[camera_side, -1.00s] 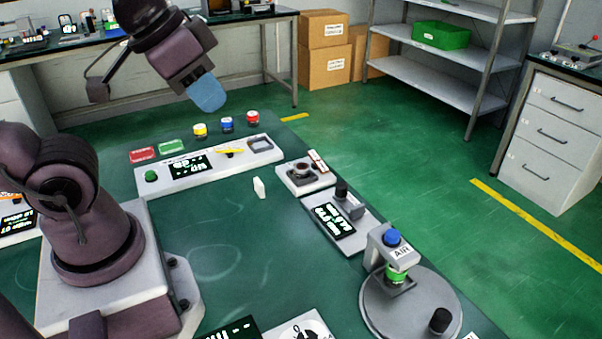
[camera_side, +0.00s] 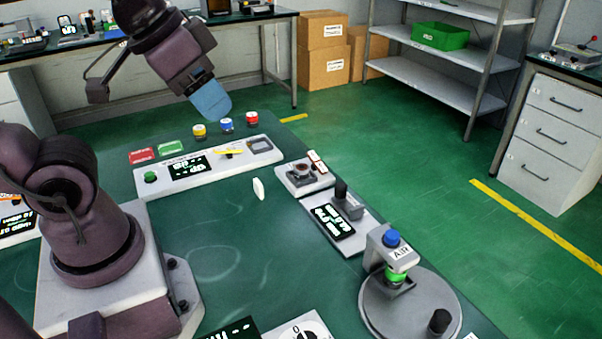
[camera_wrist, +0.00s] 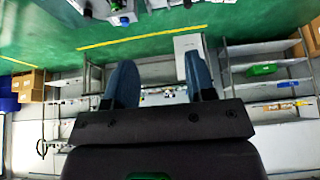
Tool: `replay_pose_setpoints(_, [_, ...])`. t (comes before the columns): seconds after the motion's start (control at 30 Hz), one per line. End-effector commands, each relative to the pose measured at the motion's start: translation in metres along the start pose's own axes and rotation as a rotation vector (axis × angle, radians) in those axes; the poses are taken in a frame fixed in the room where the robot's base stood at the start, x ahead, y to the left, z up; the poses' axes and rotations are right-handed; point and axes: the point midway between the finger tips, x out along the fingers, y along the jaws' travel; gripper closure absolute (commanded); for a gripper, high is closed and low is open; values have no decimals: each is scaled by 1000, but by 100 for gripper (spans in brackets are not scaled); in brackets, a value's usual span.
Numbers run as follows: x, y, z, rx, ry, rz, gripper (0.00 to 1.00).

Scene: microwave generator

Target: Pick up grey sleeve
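I cannot tell for certain which thing is the grey sleeve. A dark grey, square open frame (camera_side: 259,144) sits at the right end of the long white panel (camera_side: 215,163). A small pale piece (camera_side: 259,189) stands on the green table in front of that panel. My gripper (camera_side: 214,108) hangs high above the far end of the table, behind the panel, tilted with its blue fingers toward the lower right. The wrist view shows the two blue fingers (camera_wrist: 159,62) well apart with nothing between them. They touch none of the table's objects.
Yellow (camera_side: 200,131), blue (camera_side: 226,125) and red (camera_side: 252,118) capped jars stand behind the panel. A grey device with a knob (camera_side: 304,175), a display unit (camera_side: 335,220) and a round grey base (camera_side: 415,312) line the right side.

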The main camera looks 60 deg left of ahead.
Motion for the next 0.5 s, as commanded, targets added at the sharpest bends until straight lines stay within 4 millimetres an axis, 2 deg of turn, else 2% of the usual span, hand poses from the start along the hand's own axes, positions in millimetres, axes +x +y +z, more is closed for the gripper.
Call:
replay_pose_setpoints(0.23, [2,-6,0,-27,-12,-15,50])
replay_pose_setpoints(0.37, [24,-26,5,-116,-126,-54,50])
replay_pose_setpoints(0.5, [54,-55,0,-285,-274,-65,50])
